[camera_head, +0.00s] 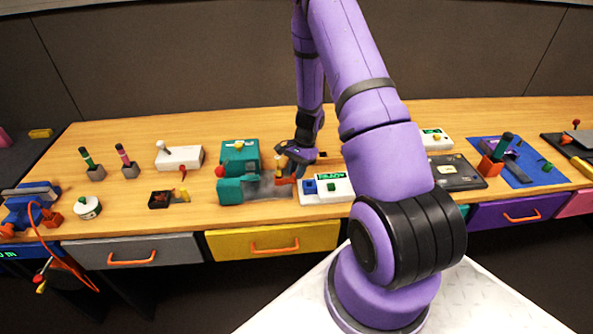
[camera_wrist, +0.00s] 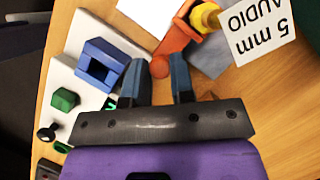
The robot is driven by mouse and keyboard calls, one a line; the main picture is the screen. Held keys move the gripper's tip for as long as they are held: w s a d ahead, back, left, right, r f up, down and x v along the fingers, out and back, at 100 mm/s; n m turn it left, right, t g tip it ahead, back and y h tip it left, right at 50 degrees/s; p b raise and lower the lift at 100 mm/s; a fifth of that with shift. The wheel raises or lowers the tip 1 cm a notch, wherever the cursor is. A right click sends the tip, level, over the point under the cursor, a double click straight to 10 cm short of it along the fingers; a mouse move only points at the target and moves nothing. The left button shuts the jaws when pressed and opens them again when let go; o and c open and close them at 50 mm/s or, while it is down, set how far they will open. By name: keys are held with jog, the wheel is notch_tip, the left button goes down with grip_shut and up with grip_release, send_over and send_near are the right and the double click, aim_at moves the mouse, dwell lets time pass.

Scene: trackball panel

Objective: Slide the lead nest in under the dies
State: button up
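The lead nest appears to be the orange piece (camera_wrist: 176,38) in the wrist view, with a yellow part (camera_wrist: 205,18) at its upper end. An orange ball knob (camera_wrist: 160,67) sits at its lower end, between the fingertips of my gripper (camera_wrist: 158,66). The finger gap is about the ball's width; whether the fingers press on it is unclear. In the head view my gripper (camera_head: 294,163) is at the right end of a grey plate (camera_head: 264,187), by the orange nest (camera_head: 283,178). The plate meets a teal press body (camera_head: 230,190) on the left. The dies cannot be made out.
A white panel with a blue block (camera_head: 310,187) and green display stands just right of the nest. A teal unit (camera_head: 239,152) with a red ball is behind the press. A white label (camera_wrist: 262,28) reads "5 mm AUDIO". A black box (camera_head: 160,199) lies left.

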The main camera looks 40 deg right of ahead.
aim_at(281, 175)
grip_shut()
jog(key=shift+w+a, duration=0.7)
jog(key=shift+a, duration=0.25)
jog(key=shift+w+a, duration=0.65)
jog(key=shift+a, duration=0.3)
jog(key=shift+o, duration=1.5)
grip_release()
jog(key=v, duration=1)
jog(key=shift+r, duration=0.45)
